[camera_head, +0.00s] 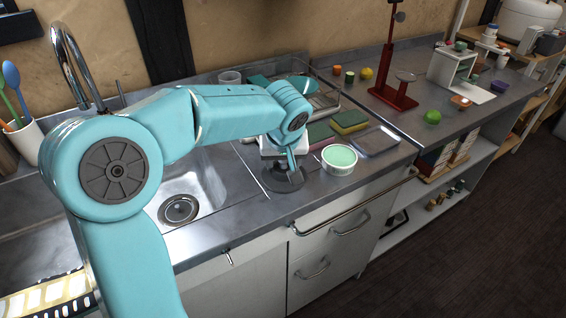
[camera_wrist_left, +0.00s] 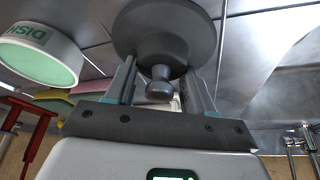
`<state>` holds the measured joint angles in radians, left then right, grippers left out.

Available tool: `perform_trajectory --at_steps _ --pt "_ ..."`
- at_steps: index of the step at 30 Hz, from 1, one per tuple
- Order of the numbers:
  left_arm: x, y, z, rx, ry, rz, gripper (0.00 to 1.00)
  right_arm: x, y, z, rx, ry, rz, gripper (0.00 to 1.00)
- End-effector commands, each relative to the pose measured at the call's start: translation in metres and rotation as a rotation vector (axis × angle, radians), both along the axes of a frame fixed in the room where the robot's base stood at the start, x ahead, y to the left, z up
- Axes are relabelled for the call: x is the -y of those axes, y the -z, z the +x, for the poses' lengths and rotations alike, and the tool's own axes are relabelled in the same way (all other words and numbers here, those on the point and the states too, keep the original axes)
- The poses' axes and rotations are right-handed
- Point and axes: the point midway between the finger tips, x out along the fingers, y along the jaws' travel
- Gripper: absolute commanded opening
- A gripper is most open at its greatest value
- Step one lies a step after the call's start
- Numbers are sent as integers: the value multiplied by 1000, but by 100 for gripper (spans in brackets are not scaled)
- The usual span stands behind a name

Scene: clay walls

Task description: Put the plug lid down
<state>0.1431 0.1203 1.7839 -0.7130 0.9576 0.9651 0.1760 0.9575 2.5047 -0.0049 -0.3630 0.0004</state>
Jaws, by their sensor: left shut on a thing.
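The plug lid is a dark grey round disc (camera_head: 283,181) with a knob on top. It shows at the counter's front part, just right of the sink. In the left wrist view the disc (camera_wrist_left: 165,28) and its knob (camera_wrist_left: 159,84) are close up. My left gripper (camera_head: 292,174) is over the lid and shut on it, with its fingers (camera_wrist_left: 162,77) either side of the knob. The lid looks level and low at the counter top; I cannot tell whether its underside touches. My right gripper is not in view.
A white tub with a green top (camera_head: 339,158), lettered DISH in the wrist view, stands close right of the lid. The sink with its drain (camera_head: 178,210) is to the left. Sponges (camera_head: 349,121) and a dish rack (camera_head: 322,94) are behind. The counter's front edge is near.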

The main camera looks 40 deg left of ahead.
Motion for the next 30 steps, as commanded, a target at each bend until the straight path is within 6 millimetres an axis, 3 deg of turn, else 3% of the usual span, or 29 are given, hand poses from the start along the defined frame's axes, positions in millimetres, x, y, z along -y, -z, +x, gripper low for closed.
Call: perform_trajectory --at_steps 8,9,11,23,30 --pt "0 3 0 1 0 1 18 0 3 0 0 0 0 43" --pt "0 2 0 1 0 1 60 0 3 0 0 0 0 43" --pt "0 1 0 1 0 1 79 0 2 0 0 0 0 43" --pt "1 -8 -1 4 0 1 79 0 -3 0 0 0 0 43" --pt "16 -58 -14 6 1 1 79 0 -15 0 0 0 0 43"
